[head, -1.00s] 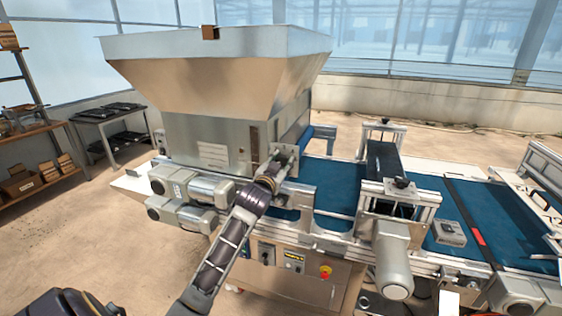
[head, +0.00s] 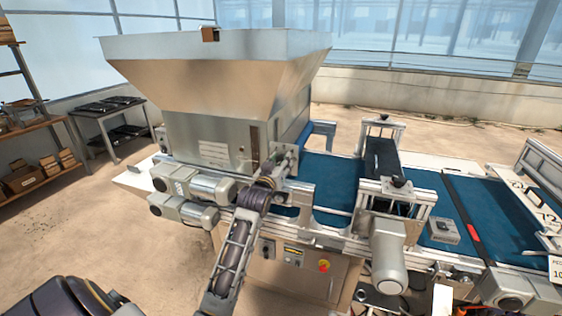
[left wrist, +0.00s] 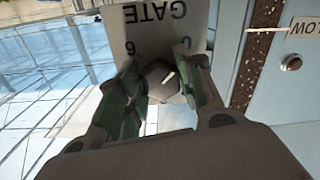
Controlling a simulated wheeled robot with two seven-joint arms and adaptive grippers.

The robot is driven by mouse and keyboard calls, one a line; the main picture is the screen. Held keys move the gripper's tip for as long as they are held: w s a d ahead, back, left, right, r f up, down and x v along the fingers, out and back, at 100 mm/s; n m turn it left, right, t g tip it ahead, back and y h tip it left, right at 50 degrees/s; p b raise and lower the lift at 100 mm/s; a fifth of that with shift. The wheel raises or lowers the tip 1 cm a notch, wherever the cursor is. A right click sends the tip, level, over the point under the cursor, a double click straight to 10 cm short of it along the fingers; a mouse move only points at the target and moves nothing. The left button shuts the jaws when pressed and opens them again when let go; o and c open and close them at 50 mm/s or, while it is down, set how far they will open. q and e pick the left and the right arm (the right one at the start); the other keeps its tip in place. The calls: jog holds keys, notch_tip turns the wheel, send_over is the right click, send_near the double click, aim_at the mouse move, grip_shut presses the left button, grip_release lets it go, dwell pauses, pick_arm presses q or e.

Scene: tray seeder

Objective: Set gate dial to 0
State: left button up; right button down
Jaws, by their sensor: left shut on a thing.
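The gate dial (left wrist: 161,80) is a grey knob on a pale plate marked GATE (left wrist: 157,28), which appears upside down in the left wrist view. Some scale figures show beside the knob; the fingers hide the rest, and I cannot tell which figure the dial points to. My left gripper (head: 277,165) is at the front of the seeder, just below the hopper (head: 215,75). Its two green-padded fingers are shut on the dial, one on each side. My right gripper is not in view.
Two grey motors (head: 190,185) stick out left of my left wrist. The blue conveyor belt (head: 335,180) runs to the right, past a bridge with a hanging motor (head: 388,260). A control panel with a red button (head: 324,266) sits below.

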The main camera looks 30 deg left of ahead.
pick_arm(q)
jog(key=shift+f, duration=0.15)
jog(key=o, duration=1)
jog(key=shift+o, duration=0.2)
jog(key=v, duration=1.2)
dwell(0.8)
